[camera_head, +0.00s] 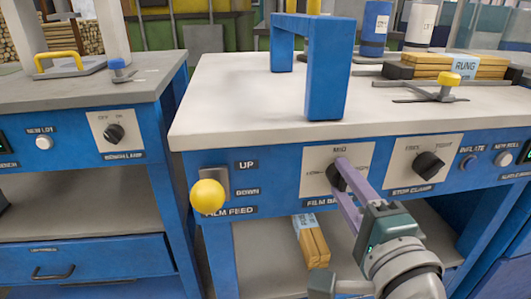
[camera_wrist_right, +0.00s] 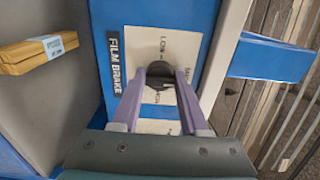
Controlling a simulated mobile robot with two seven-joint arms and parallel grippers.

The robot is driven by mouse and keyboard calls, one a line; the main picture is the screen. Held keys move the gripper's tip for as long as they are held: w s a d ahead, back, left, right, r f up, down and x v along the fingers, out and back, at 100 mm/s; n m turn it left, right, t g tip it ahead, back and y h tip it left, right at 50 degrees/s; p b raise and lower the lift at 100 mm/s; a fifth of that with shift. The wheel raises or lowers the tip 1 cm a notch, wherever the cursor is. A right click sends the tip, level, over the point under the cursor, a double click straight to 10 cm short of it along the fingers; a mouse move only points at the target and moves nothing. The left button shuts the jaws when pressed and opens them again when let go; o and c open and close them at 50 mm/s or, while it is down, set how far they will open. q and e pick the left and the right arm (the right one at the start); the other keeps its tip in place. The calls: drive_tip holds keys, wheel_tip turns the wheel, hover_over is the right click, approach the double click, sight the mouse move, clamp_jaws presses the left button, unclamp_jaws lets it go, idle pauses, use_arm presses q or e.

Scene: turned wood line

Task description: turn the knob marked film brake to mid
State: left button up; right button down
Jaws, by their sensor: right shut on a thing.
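The film brake knob (camera_head: 334,180) is black and sits on a white plate (camera_head: 313,182) on the blue front of the bench. The plate reads low, mid and high, with mid at the top in the head view. My right gripper (camera_head: 345,177) reaches in from the lower right, its purple fingers shut on the knob. In the right wrist view the knob (camera_wrist_right: 159,72) is between the tips of the right gripper (camera_wrist_right: 159,82), beside the FILM BRAKE label (camera_wrist_right: 116,62). The fingers partly hide the knob, so I cannot tell where it points. My left gripper is not in view.
The film feed lever with a yellow ball (camera_head: 207,196) is left of the plate. The stop clamp knob (camera_head: 428,165) is to the right. A blue arch (camera_head: 325,75) stands on the benchtop. A wrapped wood bundle (camera_head: 311,241) lies on the shelf below.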

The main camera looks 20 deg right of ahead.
drive_tip(key=shift+c, duration=2.1)
unclamp_jaws()
drive_tip(key=v, duration=1)
drive_tip(key=shift+p, duration=0.45)
drive_tip(key=shift+w, duration=0.1)
